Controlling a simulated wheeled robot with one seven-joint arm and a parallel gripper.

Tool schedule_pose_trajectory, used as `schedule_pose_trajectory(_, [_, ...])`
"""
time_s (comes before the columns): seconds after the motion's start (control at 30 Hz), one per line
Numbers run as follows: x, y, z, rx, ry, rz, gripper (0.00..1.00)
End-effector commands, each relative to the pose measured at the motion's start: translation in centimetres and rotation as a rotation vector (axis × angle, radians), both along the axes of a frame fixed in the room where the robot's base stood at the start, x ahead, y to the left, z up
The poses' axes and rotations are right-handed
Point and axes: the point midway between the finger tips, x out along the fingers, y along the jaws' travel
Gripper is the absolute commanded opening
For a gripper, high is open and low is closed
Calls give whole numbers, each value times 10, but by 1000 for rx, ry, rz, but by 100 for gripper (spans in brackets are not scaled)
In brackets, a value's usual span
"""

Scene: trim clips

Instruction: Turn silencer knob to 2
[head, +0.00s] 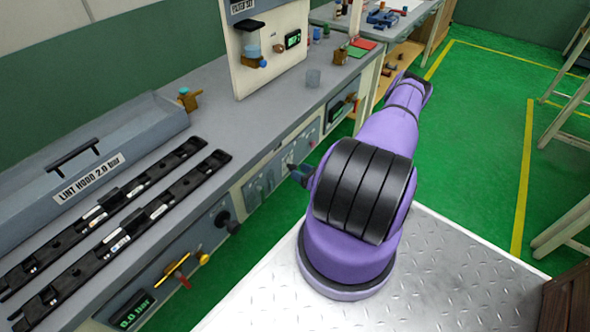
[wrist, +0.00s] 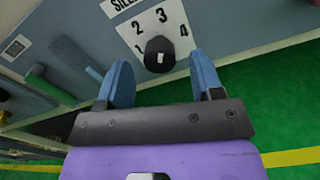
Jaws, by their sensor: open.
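The silencer knob (wrist: 159,52) is a round black knob on a white dial plate (wrist: 178,12) with the figures 1, 2, 3 and 4 around it. A cut-off label beginning "SILE" (wrist: 124,5) is above the plate. A small pale mark shows on the knob's face; I cannot tell which figure it points to. My gripper (wrist: 160,64) is open, its two blue fingers wide apart. The knob appears between the fingertips, with no visible contact.
The bench front carries several other controls, including a yellow-and-red handle (head: 178,270) and a black knob (head: 226,222). A lint hood (head: 90,160) and black rails (head: 130,195) are on the bench.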

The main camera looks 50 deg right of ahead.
Motion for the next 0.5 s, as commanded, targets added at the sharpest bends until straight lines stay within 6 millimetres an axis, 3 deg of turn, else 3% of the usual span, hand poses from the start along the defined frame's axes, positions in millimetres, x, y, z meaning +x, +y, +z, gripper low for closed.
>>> schedule_pose_trajectory(0.2, [23,2,0,1,1,1,60])
schedule_pose_trajectory(0.5, [28,3,0,1,1,0,60])
